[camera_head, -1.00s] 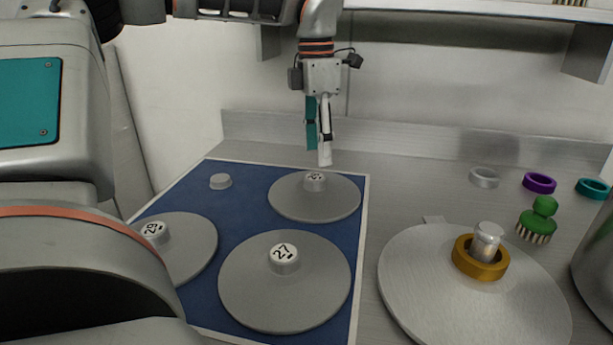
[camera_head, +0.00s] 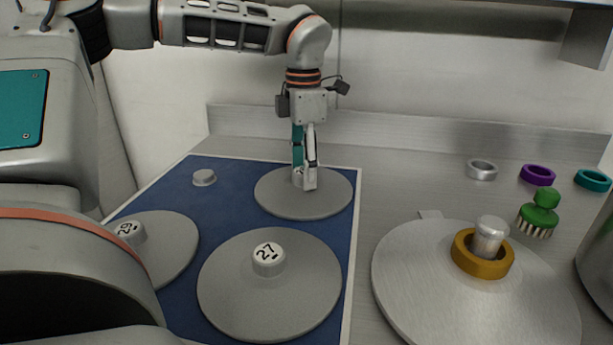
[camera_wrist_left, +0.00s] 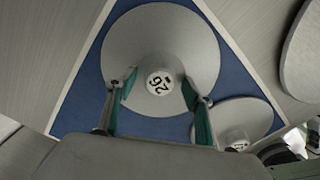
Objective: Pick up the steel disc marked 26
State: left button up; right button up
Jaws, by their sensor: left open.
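The steel disc marked 26 (camera_head: 328,203) lies flat at the back right of the blue mat (camera_head: 228,217). Its raised knob is mostly hidden by my fingers in the head view. In the left wrist view the disc (camera_wrist_left: 185,45) shows its knob (camera_wrist_left: 160,82) with the number 26, between and slightly beyond the fingertips. My left gripper (camera_head: 304,180) points down over this disc. It is open, with one finger on each side of the knob and gaps visible in the wrist view (camera_wrist_left: 162,98). My right gripper is not in view.
Disc 27 (camera_head: 270,305) lies in front and disc 29 (camera_head: 165,255) at left, partly behind my arm. A small grey knob (camera_head: 204,177) is on the mat. At right are a larger disc (camera_head: 420,275) with a golden ring (camera_head: 483,263), a green brush (camera_head: 540,215) and several rings.

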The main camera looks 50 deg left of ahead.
pick_arm(q)
jog(key=shift+r, duration=0.15)
grip_shut()
jog(key=shift+r, duration=0.1)
